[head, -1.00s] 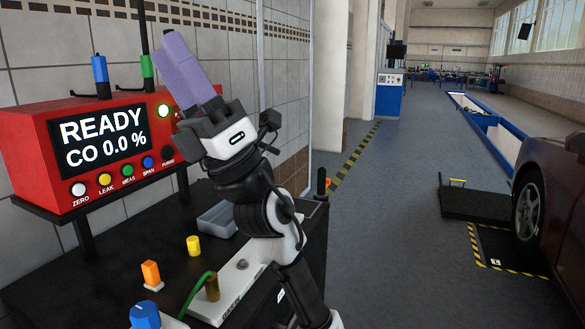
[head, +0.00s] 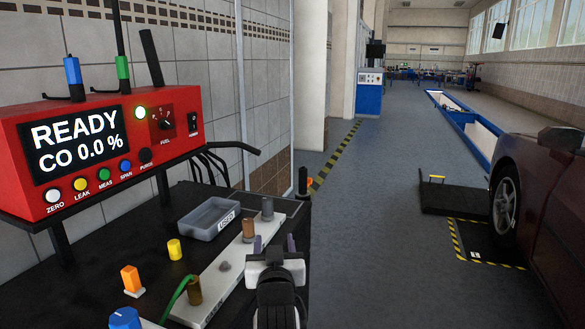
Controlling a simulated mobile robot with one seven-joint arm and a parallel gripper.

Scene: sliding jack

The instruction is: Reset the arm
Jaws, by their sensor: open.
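My gripper (head: 274,245) is low at the bottom middle of the head view, over the right part of the black bench. Its two purple-grey fingers stand apart and point away, with nothing seen between them. The rest of my arm runs down out of the bottom edge. The red gas analyser (head: 100,150) at the left reads READY and CO 0.0 %, with a green lamp lit. My gripper is well to the right of it and lower, touching nothing that I can make out.
On the bench (head: 105,238) are a grey tray (head: 211,222), a yellow cylinder (head: 174,249), an orange block (head: 131,279), a blue knob (head: 125,318) and a pale strip (head: 222,268) with several brown and grey plugs. A dark red car (head: 545,200) stands at the right.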

